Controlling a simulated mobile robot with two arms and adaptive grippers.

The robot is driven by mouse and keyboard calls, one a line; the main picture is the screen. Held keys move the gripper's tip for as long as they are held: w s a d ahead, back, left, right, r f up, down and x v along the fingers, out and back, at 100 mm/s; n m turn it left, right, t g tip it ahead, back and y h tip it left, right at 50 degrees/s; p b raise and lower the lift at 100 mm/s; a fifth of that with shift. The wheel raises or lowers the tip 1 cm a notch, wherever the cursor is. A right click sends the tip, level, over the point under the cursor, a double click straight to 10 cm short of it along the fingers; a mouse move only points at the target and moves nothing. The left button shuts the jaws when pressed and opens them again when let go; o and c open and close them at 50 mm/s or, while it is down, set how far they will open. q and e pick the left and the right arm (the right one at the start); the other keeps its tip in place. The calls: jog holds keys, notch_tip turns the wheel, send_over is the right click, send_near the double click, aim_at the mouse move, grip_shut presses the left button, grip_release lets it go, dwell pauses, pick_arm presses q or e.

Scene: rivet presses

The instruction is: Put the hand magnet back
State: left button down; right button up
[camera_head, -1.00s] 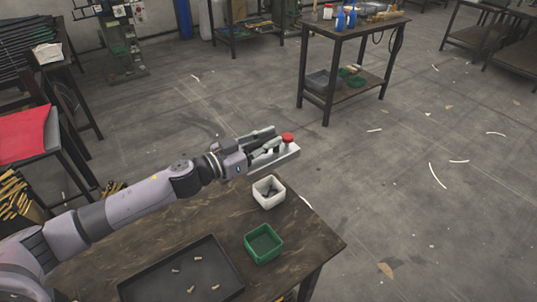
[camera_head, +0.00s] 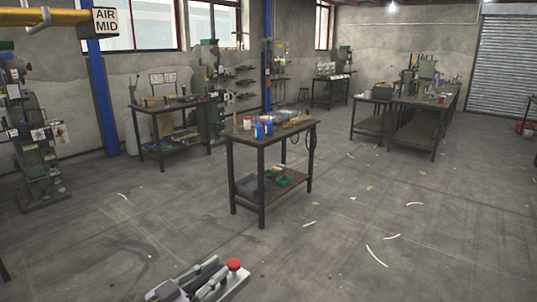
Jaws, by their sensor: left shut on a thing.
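The hand magnet (camera_head: 234,265), a pale metal bar with a red knob on top, shows at the bottom edge of the head view, left of centre. My left gripper (camera_head: 210,279) is shut on it and holds it above the floor. The lower end of the magnet and most of my left arm are cut off by the frame. My right gripper is not in view.
A dark work table (camera_head: 270,138) with blue bottles (camera_head: 264,128) and a lower shelf with green bins (camera_head: 284,180) stands ahead. Benches with machines (camera_head: 420,100) are at the back right. A bench (camera_head: 172,106) is at the left wall. Open floor (camera_head: 400,220) lies right.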

pick_arm(q)
jog(key=s+d+f+n+t+y, duration=0.25)
jog(key=s+f, duration=0.25)
jog(key=s, duration=0.3)
jog(key=s+a+n+t+y, duration=0.1)
jog(key=s+a+n+y, duration=0.4)
jog(key=s+a+y, duration=0.3)
jog(key=shift+s+a+f, duration=0.3)
jog(key=shift+s+a, duration=0.25)
jog(key=shift+s, duration=0.65)
jog(key=shift+d, duration=0.1)
jog(key=shift+w, duration=0.1)
